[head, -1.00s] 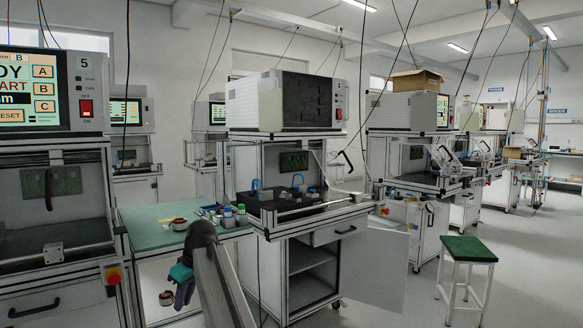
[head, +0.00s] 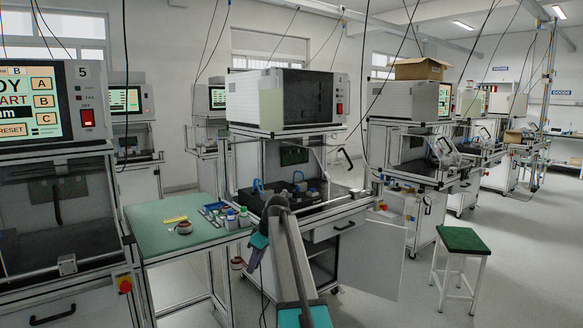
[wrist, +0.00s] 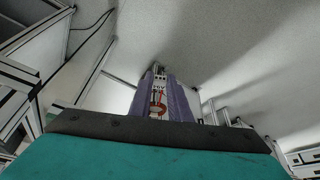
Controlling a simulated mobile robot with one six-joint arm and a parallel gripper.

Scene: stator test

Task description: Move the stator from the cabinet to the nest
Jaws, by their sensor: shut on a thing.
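My gripper (head: 250,258) hangs on the end of my arm, left of the open cabinet (head: 322,271), with its fingers pointing down. It is shut on a stator (head: 237,263), a small reddish-brown ring held at the fingertips, clear of the floor. In the wrist view, my gripper (wrist: 158,92) shows purple fingers with the copper-coloured stator (wrist: 157,109) between their tips. A similar ring (head: 184,228) lies on the green table (head: 160,244). A black work bed (head: 262,203) with blue parts sits above the cabinet, partly behind my arm. I cannot make out the nest.
The cabinet door (head: 374,260) stands open to the right. A green-topped stool (head: 462,241) stands farther right. Bottles (head: 238,216) and a yellow item (head: 175,219) are on the table. Another machine (head: 62,215) is at the left. Floor is clear between door and stool.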

